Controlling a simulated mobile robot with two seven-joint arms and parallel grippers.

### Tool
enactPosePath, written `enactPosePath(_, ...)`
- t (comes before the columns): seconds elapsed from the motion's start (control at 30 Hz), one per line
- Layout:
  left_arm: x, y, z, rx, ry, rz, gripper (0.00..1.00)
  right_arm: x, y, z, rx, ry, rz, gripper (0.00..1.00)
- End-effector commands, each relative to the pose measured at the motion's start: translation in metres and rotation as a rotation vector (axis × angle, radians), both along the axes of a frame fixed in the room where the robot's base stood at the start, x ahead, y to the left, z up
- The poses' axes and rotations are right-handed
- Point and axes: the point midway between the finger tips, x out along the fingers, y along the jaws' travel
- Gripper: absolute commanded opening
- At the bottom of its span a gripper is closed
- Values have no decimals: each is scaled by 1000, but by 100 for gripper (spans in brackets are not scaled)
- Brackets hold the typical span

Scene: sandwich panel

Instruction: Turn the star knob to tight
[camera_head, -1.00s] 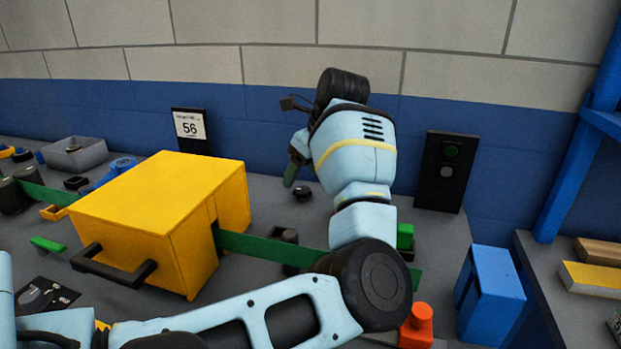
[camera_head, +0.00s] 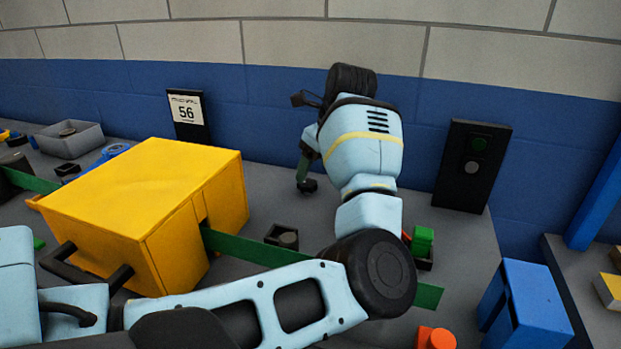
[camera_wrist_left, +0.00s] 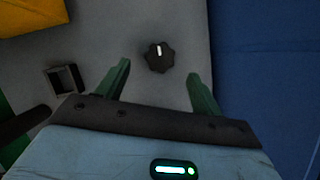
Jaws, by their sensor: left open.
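The star knob (camera_wrist_left: 159,57) is black and lobed with a white mark on top. In the left wrist view it sits between and just beyond the fingertips of my left gripper (camera_wrist_left: 160,72), with a gap on each side. I cannot tell how high the fingertips are above the bench.
A yellow box (camera_head: 150,185) with a dark handle straddles a green strip (camera_head: 250,248). A small black square holder (camera_head: 281,236) is near the knob. A blue block (camera_head: 525,305) is at right.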

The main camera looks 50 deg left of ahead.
Motion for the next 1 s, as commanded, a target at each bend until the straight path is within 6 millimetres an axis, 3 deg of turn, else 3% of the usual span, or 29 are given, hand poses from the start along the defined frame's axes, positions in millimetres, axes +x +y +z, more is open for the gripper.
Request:
enactPosePath(0.3, -2, 15, -38, 0, 1, 0, 66, 0, 0, -3, 1, 1, -2, 36)
enactPosePath(0.7, -2, 18, -44, 0, -1, 0, 65, 3, 1, -1, 1, -7, -2, 36)
enactPosePath(1.0, -2, 18, -44, 0, -1, 0, 26, 4, 1, 0, 1, -8, -2, 36)
